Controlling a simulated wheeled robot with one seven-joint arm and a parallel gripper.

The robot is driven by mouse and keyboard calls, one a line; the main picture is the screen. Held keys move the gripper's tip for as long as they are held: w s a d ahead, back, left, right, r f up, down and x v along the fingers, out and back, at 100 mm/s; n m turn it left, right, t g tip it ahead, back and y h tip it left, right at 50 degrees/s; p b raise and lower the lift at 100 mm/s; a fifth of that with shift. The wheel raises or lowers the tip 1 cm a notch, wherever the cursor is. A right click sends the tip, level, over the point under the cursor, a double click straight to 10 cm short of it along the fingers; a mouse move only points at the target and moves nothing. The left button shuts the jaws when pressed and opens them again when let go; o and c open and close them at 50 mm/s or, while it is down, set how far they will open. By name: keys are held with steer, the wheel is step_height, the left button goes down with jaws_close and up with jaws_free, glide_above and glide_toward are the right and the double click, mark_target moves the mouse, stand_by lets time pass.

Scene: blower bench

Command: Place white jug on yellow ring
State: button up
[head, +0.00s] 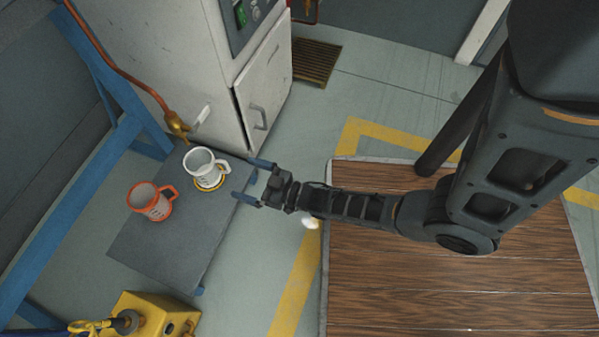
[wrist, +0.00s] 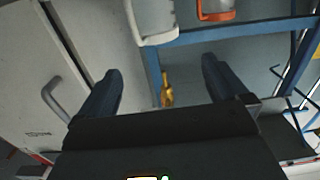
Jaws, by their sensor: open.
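The white jug (head: 204,166) stands upright at the back of the grey bench, its handle toward the right. The yellow ring (head: 209,185) shows under the jug's base, its near rim visible and the rest hidden; the jug looks to be standing on it. My gripper (head: 243,179) is open and empty at the bench's right edge, to the right of the jug and apart from it, fingers pointing at it. In the wrist view the jug (wrist: 152,22) is at the top, beyond the open fingers.
An orange mug (head: 148,203) stands on the grey bench (head: 165,250) left of the jug. A brass nozzle (head: 178,126) on a copper pipe hangs behind the jug. A white cabinet (head: 264,90) rises behind. A yellow machine (head: 150,316) is in front. The bench's front part is clear.

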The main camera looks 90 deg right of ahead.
steer(key=s+a+r+n+y, duration=0.1)
steer(key=s+a+r, duration=0.4)
steer(key=r, duration=0.6)
steer(key=s+a+r+n+g+y, duration=0.1)
steer(key=s+a+r, duration=0.4)
steer(key=r, duration=0.6)
steer(key=s+a+r+g+y, duration=0.1)
steer(key=s+a+r, duration=0.4)
steer(key=r, duration=0.6)
steer(key=shift+s+r+n+y, duration=0.2)
steer(key=shift+s+n+y, duration=0.25)
steer(key=shift+y, duration=0.35)
